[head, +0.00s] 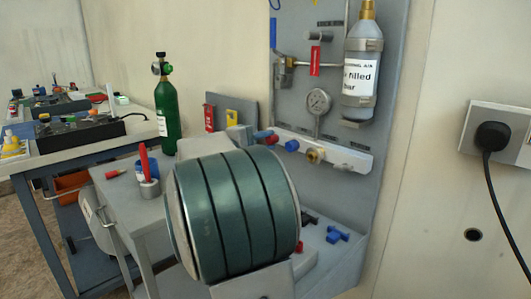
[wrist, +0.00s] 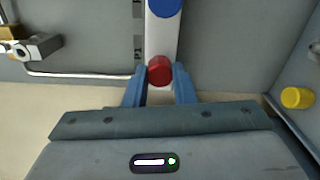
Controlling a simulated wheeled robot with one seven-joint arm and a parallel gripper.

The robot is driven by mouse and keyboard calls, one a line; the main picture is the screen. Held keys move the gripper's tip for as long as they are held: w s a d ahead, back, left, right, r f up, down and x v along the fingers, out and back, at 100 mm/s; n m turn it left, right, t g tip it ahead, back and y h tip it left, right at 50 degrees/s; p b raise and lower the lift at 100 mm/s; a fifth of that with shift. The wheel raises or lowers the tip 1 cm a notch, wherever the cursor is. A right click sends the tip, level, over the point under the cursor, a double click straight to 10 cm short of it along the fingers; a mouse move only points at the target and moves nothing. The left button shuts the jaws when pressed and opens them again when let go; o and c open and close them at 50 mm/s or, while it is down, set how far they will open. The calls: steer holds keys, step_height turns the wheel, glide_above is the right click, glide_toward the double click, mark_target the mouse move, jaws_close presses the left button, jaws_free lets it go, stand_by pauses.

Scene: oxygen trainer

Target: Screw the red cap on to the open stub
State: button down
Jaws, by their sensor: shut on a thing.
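The red cap (wrist: 159,70) sits between the two blue fingertips of my gripper (wrist: 159,84) in the wrist view. My gripper is shut on it. In the head view the red cap (head: 272,138) shows beside a blue fingertip of my gripper (head: 263,135), at the left end of the pale manifold bar (head: 335,160). In the wrist view the cap overlaps the near end of this bar (wrist: 161,35). No open stub shows clearly at the cap; the cap and fingers hide that spot. I cannot tell whether the cap touches a stub.
A blue cap (head: 292,146) and a brass fitting (head: 313,156) sit farther right along the bar. A gauge (head: 319,101) and a labelled bottle (head: 361,75) are above. A green cylinder (head: 166,110) stands left on the bench. A yellow knob (wrist: 297,98) is at right.

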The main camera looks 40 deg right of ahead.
steer(key=shift+f, duration=0.1)
steer(key=shift+f+m+b, duration=0.1)
steer(key=shift+m+b, duration=0.2)
steer(key=shift+b, duration=0.05)
steer(key=shift+m+b, duration=0.4)
steer(key=shift+b, duration=0.35)
steer(key=c, duration=1.2)
jaws_free()
